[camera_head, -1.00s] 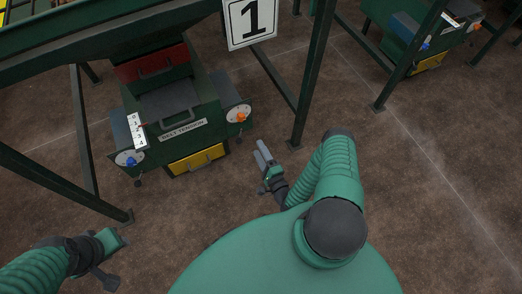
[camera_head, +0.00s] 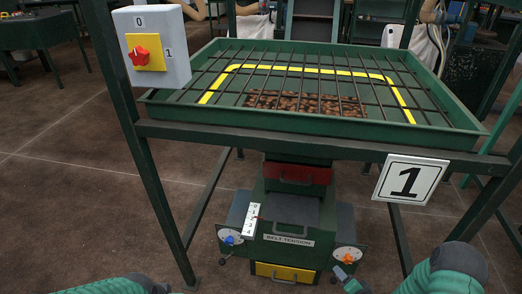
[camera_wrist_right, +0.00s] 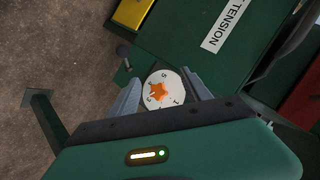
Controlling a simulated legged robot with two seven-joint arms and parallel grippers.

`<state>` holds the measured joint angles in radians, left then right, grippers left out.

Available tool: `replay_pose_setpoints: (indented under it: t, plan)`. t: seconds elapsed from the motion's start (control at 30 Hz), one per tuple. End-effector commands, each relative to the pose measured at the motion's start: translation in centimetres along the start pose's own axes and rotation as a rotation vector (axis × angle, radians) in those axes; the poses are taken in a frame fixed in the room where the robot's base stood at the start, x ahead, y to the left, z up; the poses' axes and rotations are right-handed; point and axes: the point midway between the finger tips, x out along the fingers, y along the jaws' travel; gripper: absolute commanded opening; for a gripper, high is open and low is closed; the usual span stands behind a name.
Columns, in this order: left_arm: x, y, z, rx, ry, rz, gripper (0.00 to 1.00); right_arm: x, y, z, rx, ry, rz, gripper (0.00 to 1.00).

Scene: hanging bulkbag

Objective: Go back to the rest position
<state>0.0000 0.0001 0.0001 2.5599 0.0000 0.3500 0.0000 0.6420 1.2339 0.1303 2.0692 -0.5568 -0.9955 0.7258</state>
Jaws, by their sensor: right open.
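My right gripper (camera_head: 343,274) is at the lower middle of the head view, just below the white dial (camera_head: 350,252) with the orange knob (camera_head: 347,259). In the right wrist view its two grey fingers (camera_wrist_right: 162,88) are apart, with nothing held. The orange knob (camera_wrist_right: 159,91) and its dial show between them; the frames do not clearly show the gap to the dial. My left arm (camera_head: 112,286) shows at the bottom left of the head view; its dark end is cut by the frame edge, so its jaws cannot be judged.
A green machine with a "BELT TENSION" label (camera_head: 289,240), yellow drawer (camera_head: 283,273) and blue knob (camera_head: 229,239) stands under a green hopper (camera_head: 440,137) with a grate. Frame posts (camera_head: 150,185) flank it. A switch box (camera_head: 174,70) hangs left. Open floor (camera_head: 70,165) lies left.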

Motion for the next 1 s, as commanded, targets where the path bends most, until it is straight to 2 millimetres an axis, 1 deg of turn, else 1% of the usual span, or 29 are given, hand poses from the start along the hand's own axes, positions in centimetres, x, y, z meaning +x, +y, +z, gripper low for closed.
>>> replay_pose_setpoints:
  t: [0.03, 0.07, 0.13, 0.17, 0.2, 0.27, 0.3, 0.37, 0.4, 0.47, 0.5, 0.67, 0.7, 0.73, 0.87, 0.97, 1.0]
  plan:
    - [0.0, 0.0, 0.0, 0.000, 0.000, 0.000, 0.36, -0.9, -2.3, -1.0, -0.127, -0.045, 0.057, 0.56]
    - [0.0, 0.0, 0.0, 0.000, 0.000, 0.000, 0.36, -1.6, -3.2, -1.3, -0.196, -0.077, 0.100, 0.56]
    - [0.0, 0.0, 0.0, 0.000, 0.000, 0.000, 0.36, -3.9, -5.6, -1.7, -0.345, -0.147, 0.190, 0.56]
    - [0.0, 0.0, 0.0, 0.000, 0.000, 0.000, 0.36, -5.1, -6.5, -1.6, -0.402, -0.177, 0.224, 0.56]
    - [0.0, 0.0, 0.0, 0.000, 0.000, 0.000, 0.36, -6.8, -7.8, -1.6, -0.469, -0.215, 0.265, 0.56]
    - [0.0, 0.0, 0.0, 0.000, 0.000, 0.000, 0.36, -9.4, -9.3, -1.1, -0.552, -0.273, 0.315, 0.56]
    - [0.0, 0.0, 0.0, 0.000, 0.000, 0.000, 0.36, -11.1, -10.3, -0.7, -0.596, -0.308, 0.339, 0.56]
    - [0.0, 0.0, 0.0, 0.000, 0.000, 0.000, 0.36, -13.5, -11.4, 0.1, -0.651, -0.359, 0.366, 0.56]
    - [0.0, 0.0, 0.0, 0.000, 0.000, 0.000, 0.36, -15.0, -12.1, 0.8, -0.681, -0.391, 0.379, 0.56]
    - [0.0, 0.0, 0.0, 0.000, 0.000, 0.000, 0.36, -17.3, -13.0, 1.8, -0.723, -0.439, 0.391, 0.56]
    - [0.0, 0.0, 0.0, 0.000, 0.000, 0.000, 0.36, -18.7, -13.5, 2.5, -0.747, -0.471, 0.395, 0.56]
    - [0.0, 0.0, 0.0, 0.000, 0.000, 0.000, 0.36, -24.4, -15.2, 5.7, -0.830, -0.599, 0.384, 0.56]
    - [-1.1, 0.0, -0.2, 0.000, -0.002, 0.000, 0.36, -26.0, -16.0, 5.8, -0.842, -0.625, 0.381, 0.56]
    - [-2.9, 0.0, -0.6, 0.000, -0.002, 0.000, 0.36, -26.8, -17.1, 4.8, -0.837, -0.623, 0.385, 0.56]
    - [-6.9, 0.0, -1.7, 0.000, 0.001, 0.000, 0.36, -29.1, -19.7, 2.8, -0.834, -0.623, 0.388, 0.56]
    - [-10.3, 0.0, -2.4, 0.000, 0.001, 0.000, 0.36, -31.1, -21.9, 1.2, -0.833, -0.622, 0.388, 0.56]
    - [-11.8, 0.0, -2.8, 0.000, 0.000, 0.000, 0.36, -32.0, -23.0, 0.5, -0.833, -0.621, 0.388, 0.56]
